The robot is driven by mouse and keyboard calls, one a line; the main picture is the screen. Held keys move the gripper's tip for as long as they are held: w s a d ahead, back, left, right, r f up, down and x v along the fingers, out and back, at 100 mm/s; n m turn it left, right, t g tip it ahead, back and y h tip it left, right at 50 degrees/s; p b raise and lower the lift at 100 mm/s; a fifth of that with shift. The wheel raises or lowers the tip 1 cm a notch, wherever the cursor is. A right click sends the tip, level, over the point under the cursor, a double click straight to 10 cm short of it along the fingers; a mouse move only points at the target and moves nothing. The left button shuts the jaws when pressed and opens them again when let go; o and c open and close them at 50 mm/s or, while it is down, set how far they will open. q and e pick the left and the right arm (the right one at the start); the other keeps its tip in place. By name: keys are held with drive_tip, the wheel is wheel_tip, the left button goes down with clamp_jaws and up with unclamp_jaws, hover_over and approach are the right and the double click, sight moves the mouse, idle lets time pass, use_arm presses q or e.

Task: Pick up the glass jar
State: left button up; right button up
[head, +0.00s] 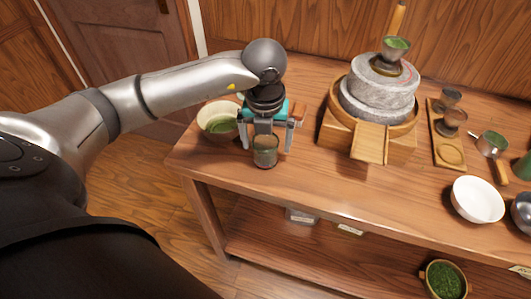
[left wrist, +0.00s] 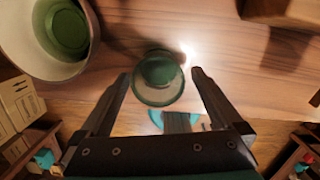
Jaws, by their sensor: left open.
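The glass jar (head: 265,151) is a small dark greenish glass vessel standing upright near the front left of the wooden table. It also shows from above in the left wrist view (left wrist: 158,88). My left gripper (head: 267,138) is open, and its fingers point down on either side of the jar. In the left wrist view the jar lies between the two fingertips, with a gap visible on each side. No contact shows. My right gripper is in neither view.
A pale bowl with green contents (head: 205,112) stands close left of the jar. A stone mill on a wooden base (head: 370,112) stands to the right. Farther right are a wooden tray (head: 436,125) with cups and a white bowl (head: 478,199). Table (head: 320,185) before the mill is clear.

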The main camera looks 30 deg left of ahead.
use_arm(q)
drive_tip(key=f, duration=0.3)
drive_tip(key=shift+w+a+f, duration=0.2)
drive_tip(key=c, duration=1.4)
